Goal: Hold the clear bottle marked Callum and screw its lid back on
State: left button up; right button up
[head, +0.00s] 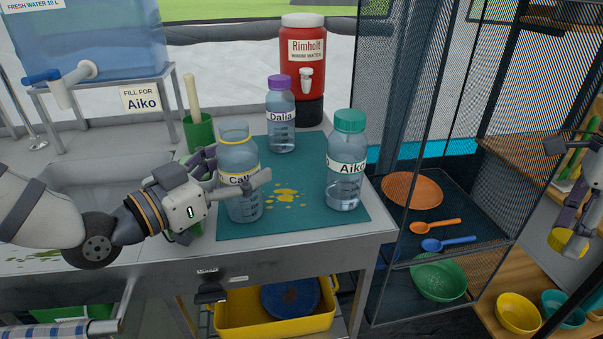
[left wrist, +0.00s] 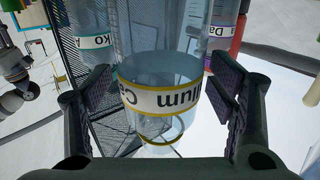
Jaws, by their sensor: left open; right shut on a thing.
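The clear bottle marked Callum (head: 242,205) stands upright on the teal mat (head: 300,226). Its mouth has a yellow ring and no lid on it. My left gripper (head: 236,178) is open, with one finger on each side of this bottle at label height. In the left wrist view the Callum bottle (left wrist: 160,100) appears upside down between the two finger pads, with gaps beside it. My right gripper (head: 572,228), at the far right edge, is shut on a yellow lid (head: 567,243), well away from the bottle.
The Aiko bottle (head: 346,170) with green lid and the Dalia bottle (head: 281,125) with purple lid stand on the mat. Yellow spots (head: 285,196) lie beside the Callum bottle. A red dispenser (head: 303,65) stands behind. A mesh cabinet (head: 430,120) is at right.

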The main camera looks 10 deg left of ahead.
aim_at(221, 152)
pick_arm(q)
jog(key=c, duration=1.4)
jog(key=shift+o, duration=0.2)
jog(key=shift+r, duration=0.1)
